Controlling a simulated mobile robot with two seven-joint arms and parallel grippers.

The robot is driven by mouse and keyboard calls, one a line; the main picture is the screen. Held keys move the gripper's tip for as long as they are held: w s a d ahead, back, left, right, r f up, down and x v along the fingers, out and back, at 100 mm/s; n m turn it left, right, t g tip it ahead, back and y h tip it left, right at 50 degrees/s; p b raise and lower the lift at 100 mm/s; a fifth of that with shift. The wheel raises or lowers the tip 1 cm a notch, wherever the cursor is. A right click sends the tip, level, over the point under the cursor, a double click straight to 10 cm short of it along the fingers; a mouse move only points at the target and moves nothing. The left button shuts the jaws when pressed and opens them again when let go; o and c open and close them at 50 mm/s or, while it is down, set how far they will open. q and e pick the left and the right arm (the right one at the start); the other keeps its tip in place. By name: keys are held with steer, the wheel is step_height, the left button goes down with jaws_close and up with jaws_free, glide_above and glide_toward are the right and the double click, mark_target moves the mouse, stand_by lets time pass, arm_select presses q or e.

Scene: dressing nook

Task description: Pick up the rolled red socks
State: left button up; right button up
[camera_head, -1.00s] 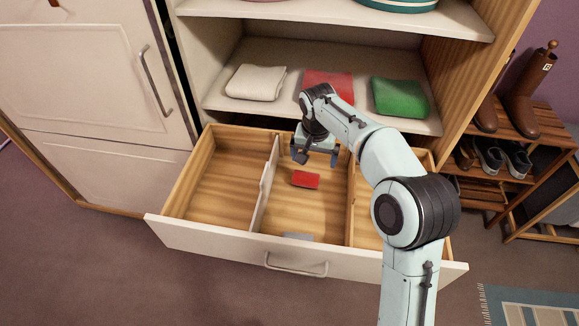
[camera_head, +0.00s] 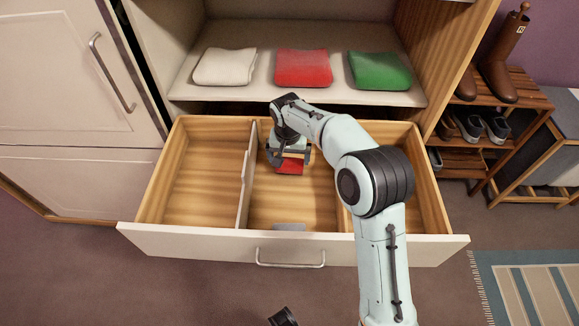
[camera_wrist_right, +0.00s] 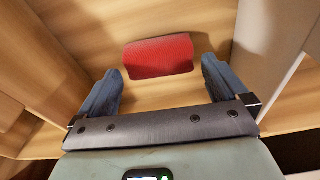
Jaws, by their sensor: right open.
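The rolled red socks (camera_head: 290,167) lie in the middle compartment of the open drawer (camera_head: 200,240). They also show in the right wrist view (camera_wrist_right: 160,56), as a small red bundle on the wooden drawer floor. My right gripper (camera_head: 288,160) is down in that compartment over the socks and hides part of them in the head view. In the right wrist view the fingers (camera_wrist_right: 161,80) are wide apart, with the socks between and slightly beyond them, not clasped. A dark piece at the bottom edge of the head view (camera_head: 283,317) looks like part of my left gripper; its jaws are unclear.
Drawer dividers (camera_head: 246,178) stand close on either side. A small grey item (camera_head: 290,227) lies near the drawer front. Folded white (camera_head: 225,67), red (camera_head: 304,68) and green (camera_head: 380,71) cloths lie on the shelf above. The left compartment is empty.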

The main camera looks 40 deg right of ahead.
mark_target(290, 161)
steer(key=f, duration=0.3)
steer(key=f+b, duration=0.1)
steer(key=shift+w+d+f, duration=0.2)
steer(key=shift+d+f, duration=0.1)
steer(key=c, duration=0.7)
steer(key=shift+o, duration=0.2)
steer(key=shift+r, duration=0.2)
